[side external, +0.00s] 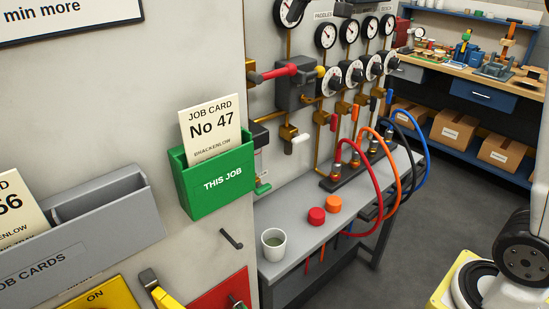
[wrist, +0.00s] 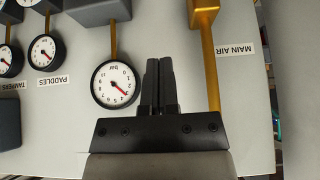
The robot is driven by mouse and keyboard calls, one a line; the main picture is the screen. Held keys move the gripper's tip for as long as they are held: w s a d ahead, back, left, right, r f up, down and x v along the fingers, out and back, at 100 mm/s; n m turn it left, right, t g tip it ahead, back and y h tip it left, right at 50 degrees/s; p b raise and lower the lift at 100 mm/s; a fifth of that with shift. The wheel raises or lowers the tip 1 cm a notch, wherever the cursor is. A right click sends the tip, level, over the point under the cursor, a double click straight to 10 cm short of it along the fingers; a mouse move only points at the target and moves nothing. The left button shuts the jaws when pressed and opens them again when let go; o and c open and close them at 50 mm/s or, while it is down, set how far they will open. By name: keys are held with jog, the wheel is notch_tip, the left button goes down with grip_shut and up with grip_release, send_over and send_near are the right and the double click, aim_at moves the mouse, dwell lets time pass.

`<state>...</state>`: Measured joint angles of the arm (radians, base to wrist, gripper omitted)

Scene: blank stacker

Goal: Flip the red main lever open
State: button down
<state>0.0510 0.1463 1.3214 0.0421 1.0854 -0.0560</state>
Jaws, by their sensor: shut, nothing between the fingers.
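The red main lever (side external: 278,73) is in the side external view, on the wall beside a dark grey valve box (side external: 294,90). It lies nearly level, its handle reaching left toward the wall corner. The lever does not show in the wrist view. My gripper (wrist: 159,62) is in the wrist view, its two dark fingers shut together and empty. It is in front of the panel, between a round gauge (wrist: 115,84) and a brass pipe by the MAIN AIR label (wrist: 236,49).
Below, a grey bench (side external: 290,240) holds a cup (side external: 273,243), red and orange caps, and coloured hoses (side external: 373,180). A green card holder (side external: 217,181) hangs on the near wall.

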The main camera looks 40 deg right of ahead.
send_over(283, 73)
jog(key=f, duration=0.7)
jog(key=shift+w+f, duration=0.2)
jog(key=shift+w, duration=0.05)
jog(key=shift+s+f, duration=0.25)
jog(key=shift+f, duration=1.05)
